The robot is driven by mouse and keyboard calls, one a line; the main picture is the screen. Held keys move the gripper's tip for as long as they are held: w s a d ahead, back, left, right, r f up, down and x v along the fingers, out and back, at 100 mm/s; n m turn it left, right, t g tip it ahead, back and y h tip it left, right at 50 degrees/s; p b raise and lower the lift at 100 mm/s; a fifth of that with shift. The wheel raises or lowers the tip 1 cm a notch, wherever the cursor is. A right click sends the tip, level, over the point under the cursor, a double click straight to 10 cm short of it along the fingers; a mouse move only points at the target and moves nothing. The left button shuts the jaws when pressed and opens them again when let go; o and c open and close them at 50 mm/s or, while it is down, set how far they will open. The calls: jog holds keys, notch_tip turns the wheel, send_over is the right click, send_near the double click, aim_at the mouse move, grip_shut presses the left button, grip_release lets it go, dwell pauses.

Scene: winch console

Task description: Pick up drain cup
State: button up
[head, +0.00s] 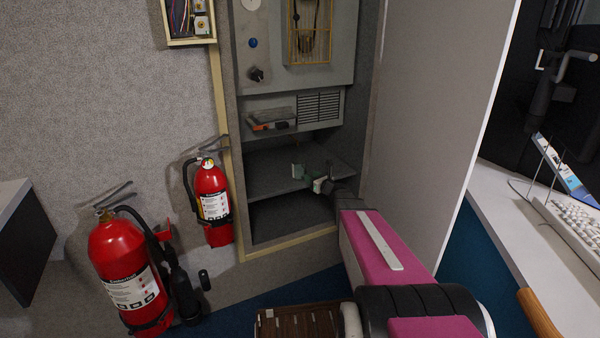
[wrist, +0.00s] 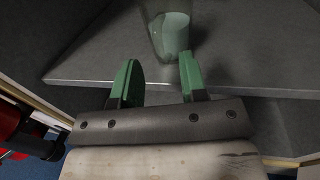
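A clear cup (wrist: 170,32) with a pale green lower part stands on the grey shelf (wrist: 240,75) in the wrist view, its top cut off by the picture edge. My gripper (wrist: 159,66) has two green fingers spread apart with nothing between them. The cup is just beyond the fingertips, closer to the right finger. Whether that finger touches it, I cannot tell. In the head view my gripper (head: 308,177) reaches over the middle shelf of the cabinet. There I cannot tell the cup apart from the small green fingers.
The cabinet's side panel (head: 420,110) stands close at the right of my arm. A drawer-like recess holding an orange and grey device (head: 272,122) is above the shelf. Two red extinguishers, one large (head: 128,270) and one small (head: 212,195), hang at the left. A white desk is at the right.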

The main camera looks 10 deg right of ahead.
aim_at(301, 170)
jog(key=x, duration=0.5)
jog(key=shift+f, duration=0.2)
grip_shut()
